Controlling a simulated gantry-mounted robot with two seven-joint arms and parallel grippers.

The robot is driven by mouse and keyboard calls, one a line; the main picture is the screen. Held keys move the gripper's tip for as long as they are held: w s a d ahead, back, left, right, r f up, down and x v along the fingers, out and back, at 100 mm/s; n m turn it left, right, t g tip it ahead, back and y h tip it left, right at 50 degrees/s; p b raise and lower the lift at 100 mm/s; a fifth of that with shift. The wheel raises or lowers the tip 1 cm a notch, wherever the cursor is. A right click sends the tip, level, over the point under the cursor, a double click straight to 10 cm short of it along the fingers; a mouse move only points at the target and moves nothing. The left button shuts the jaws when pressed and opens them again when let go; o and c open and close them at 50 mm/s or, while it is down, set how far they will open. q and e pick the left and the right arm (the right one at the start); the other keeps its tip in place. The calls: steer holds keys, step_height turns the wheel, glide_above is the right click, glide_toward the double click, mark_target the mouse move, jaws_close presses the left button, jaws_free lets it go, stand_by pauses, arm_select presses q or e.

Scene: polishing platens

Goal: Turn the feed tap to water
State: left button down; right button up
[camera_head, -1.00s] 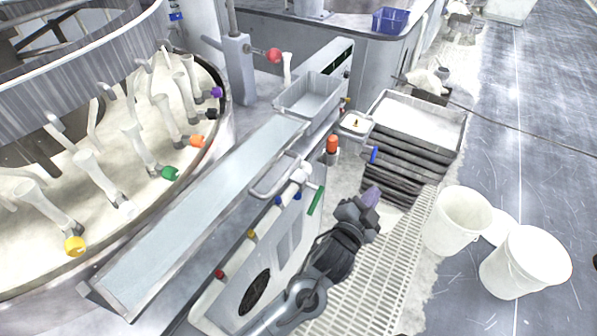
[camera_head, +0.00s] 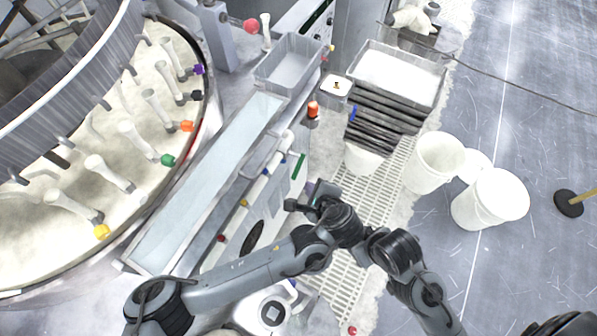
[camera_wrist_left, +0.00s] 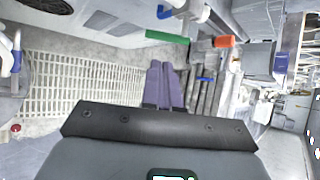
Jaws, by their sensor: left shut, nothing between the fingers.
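A green lever (camera_head: 299,166) sits by the white pipe along the front of the long trough's cabinet, and I take it for the feed tap's handle. It also shows in the left wrist view (camera_wrist_left: 167,37), just beyond my fingertips. My left gripper (camera_head: 322,188) is near the lever, a little to its right and below it in the head view, apart from it. Its purple fingers (camera_wrist_left: 161,66) are shut together and empty in the left wrist view. A blue handle (camera_wrist_left: 163,12) shows beside the green one. Any marking for water is too small to read. My right gripper is not seen.
An orange-capped item (camera_head: 313,109) and a stack of dark trays (camera_head: 385,121) stand beyond the gripper. White buckets (camera_head: 489,199) stand on the floor to the right. A round polishing platen (camera_head: 75,225) fills the left. Grating (camera_head: 365,205) covers the floor below.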

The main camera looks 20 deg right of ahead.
mark_target(297, 171)
arm_select(q)
steer(key=x, duration=1.1)
steer(key=shift+w+d+b, duration=0.1)
steer(key=shift+b, duration=0.25)
steer(key=shift+w+f, duration=0.2)
steer(key=shift+w, duration=0.1)
